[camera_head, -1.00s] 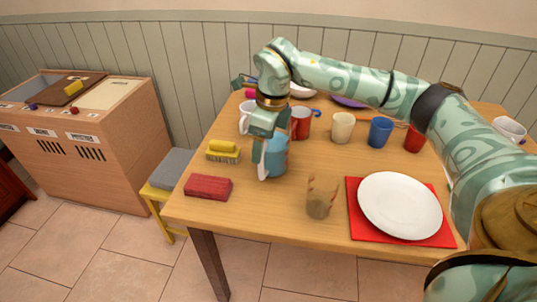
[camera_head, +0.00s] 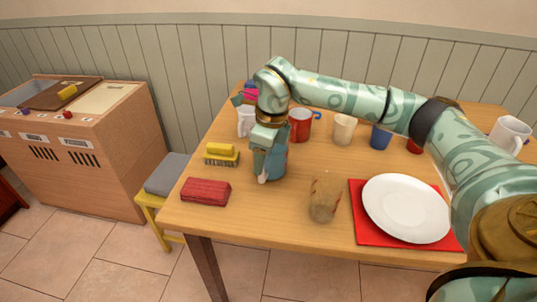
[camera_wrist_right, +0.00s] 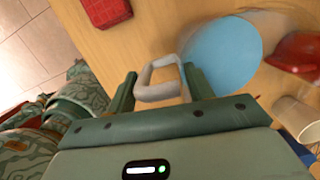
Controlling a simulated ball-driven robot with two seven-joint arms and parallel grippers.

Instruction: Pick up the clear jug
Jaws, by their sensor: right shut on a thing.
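The jug (camera_head: 281,160) stands on the wooden table in the head view, partly hidden behind my right gripper. It looks blue rather than clear, with a pale handle. In the right wrist view its round blue top (camera_wrist_right: 225,55) and whitish handle (camera_wrist_right: 158,78) show. My right gripper (camera_head: 264,172) points down at the jug's near side. In the right wrist view its two fingers (camera_wrist_right: 160,88) are on either side of the handle, shut on it. I cannot see the jug lifted off the table. My left gripper is not in view.
A red block (camera_head: 206,191) and a yellow brush (camera_head: 221,154) lie left of the jug. A brownish see-through glass (camera_head: 325,197) and a white plate (camera_head: 406,208) on a red mat (camera_head: 362,229) are to the right. A white mug (camera_head: 245,121), red mug (camera_head: 300,126) and cream cup (camera_head: 343,130) stand behind.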

